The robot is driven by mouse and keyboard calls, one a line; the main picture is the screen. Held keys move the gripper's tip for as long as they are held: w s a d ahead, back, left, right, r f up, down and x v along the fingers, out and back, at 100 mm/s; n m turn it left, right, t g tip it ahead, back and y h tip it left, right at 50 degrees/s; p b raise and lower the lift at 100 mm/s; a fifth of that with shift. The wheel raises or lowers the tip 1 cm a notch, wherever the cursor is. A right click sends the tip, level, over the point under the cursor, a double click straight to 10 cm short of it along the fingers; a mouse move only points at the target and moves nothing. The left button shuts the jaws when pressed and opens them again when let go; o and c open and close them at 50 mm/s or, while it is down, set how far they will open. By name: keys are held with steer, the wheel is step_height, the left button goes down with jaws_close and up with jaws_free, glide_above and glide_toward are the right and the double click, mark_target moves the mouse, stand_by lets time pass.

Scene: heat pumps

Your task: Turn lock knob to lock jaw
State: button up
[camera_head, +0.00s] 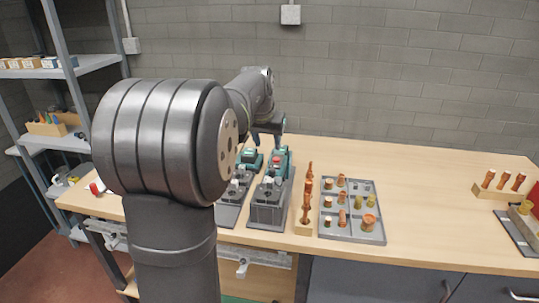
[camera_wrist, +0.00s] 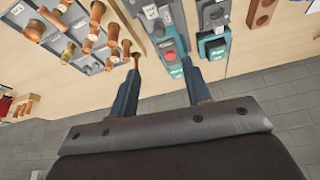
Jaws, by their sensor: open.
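Two teal-and-grey fixtures stand side by side on the bench. The right one (camera_head: 279,165) has a red knob (camera_head: 276,160) on its teal back part and a grey block in front. In the wrist view this fixture (camera_wrist: 164,30) lies between my fingers, with its red knob (camera_wrist: 170,56) just beyond the fingertips. My gripper (camera_wrist: 161,62) is open and empty. Its contact with the fixture cannot be told. In the head view, my arm partly hides the left fixture (camera_head: 248,158). Which part is the jaw, and whether it is locked, cannot be made out.
A grey tray (camera_head: 375,235) of copper and brass fittings lies right of the fixtures, beside a wooden block (camera_head: 304,228) holding copper pieces. More copper parts stand in a wooden rack (camera_head: 503,192) at far right. The bench between is clear. Shelves stand at left.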

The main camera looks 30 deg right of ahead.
mark_target(272, 169)
steer(key=v, duration=0.4)
steer(key=x, duration=1.7)
steer(key=shift+f, duration=0.25)
